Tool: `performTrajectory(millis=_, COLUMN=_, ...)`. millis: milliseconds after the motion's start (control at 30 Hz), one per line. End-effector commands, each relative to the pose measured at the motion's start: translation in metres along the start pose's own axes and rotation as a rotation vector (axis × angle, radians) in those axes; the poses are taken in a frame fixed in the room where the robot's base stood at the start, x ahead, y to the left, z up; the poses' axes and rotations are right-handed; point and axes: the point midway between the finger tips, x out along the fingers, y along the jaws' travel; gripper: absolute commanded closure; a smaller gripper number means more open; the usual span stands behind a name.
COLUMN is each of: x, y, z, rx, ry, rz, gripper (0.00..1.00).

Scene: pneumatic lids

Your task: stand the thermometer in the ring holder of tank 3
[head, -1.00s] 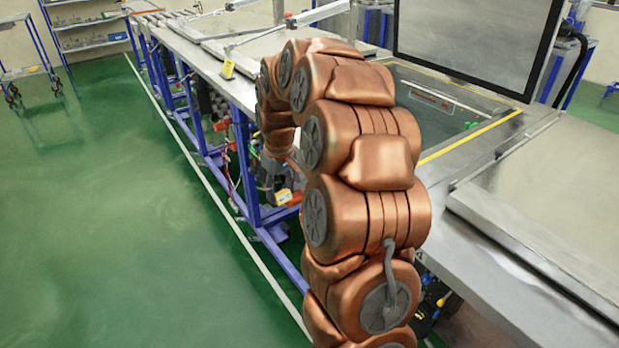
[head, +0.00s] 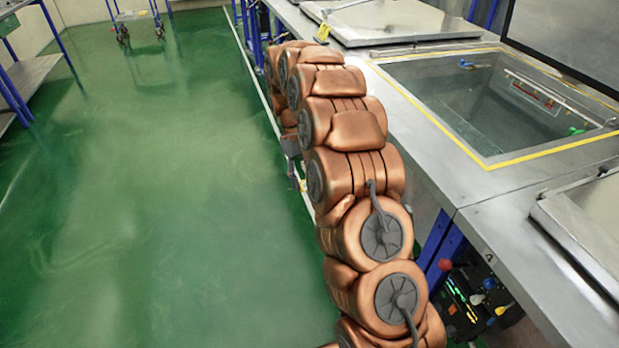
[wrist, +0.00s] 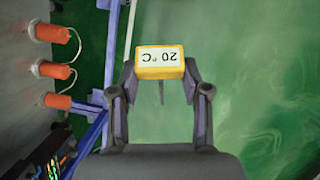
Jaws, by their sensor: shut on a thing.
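The thermometer is a yellow block marked "20 °C" (wrist: 160,62) with a thin dark stem pointing down in the wrist view. My gripper (wrist: 160,78) is shut on the yellow block, one finger on each side. In the head view my arm hides most of the gripper and the thermometer, low beside the bench's front side. An open sunken tank (head: 480,105) with a yellow border lies right of my arm. A small blue part (head: 467,63) and a green part (head: 575,131) sit at its walls. I cannot tell which tank is 3 or whether either part is the ring holder.
A closed metal lid (head: 395,20) lies beyond the open tank and another lid (head: 590,225) is nearer at right. Orange cylinders with hoses (wrist: 55,70) line the bench side. Green floor (head: 150,170) at left is free.

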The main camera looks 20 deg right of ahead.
Motion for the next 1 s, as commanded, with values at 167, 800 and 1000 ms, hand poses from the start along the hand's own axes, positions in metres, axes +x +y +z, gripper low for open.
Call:
performTrajectory(millis=167, x=-0.016, y=0.013, z=-0.002, rx=-0.096, ry=-0.048, rz=0.038, gripper=0.88)
performTrajectory(millis=800, x=-0.071, y=0.123, z=0.026, rx=-0.532, ry=-0.208, rz=0.254, gripper=0.88)
performTrajectory(millis=1000, x=-0.090, y=0.164, z=0.048, rx=-0.698, ry=-0.260, rz=0.357, gripper=0.88)
